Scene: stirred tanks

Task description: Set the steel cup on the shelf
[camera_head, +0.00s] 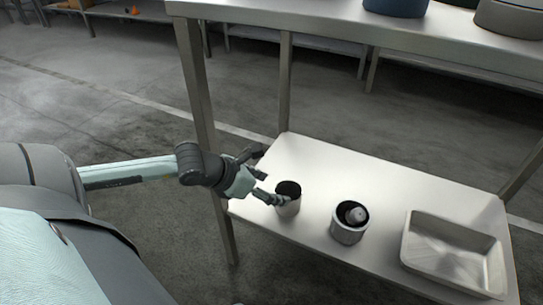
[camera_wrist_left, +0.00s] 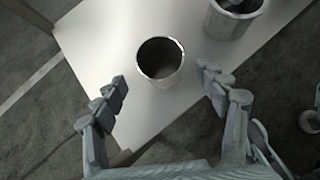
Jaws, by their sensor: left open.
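A steel cup (camera_head: 289,207), round and dark inside, stands upright on the lower steel shelf (camera_head: 325,165), near its left edge. My left gripper (camera_head: 267,188) is open, just left of the cup in the head view. In the left wrist view the cup (camera_wrist_left: 160,62) looks empty and lies ahead, between the lines of the two spread fingers. I see gaps on both sides of it, and no finger is closed on it. My right gripper does not show.
A steel pot (camera_head: 347,234) with a rounded object inside stands right of the cup. A shallow steel tray (camera_head: 452,255) lies farther right. A table leg (camera_head: 200,90) rises behind my left wrist.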

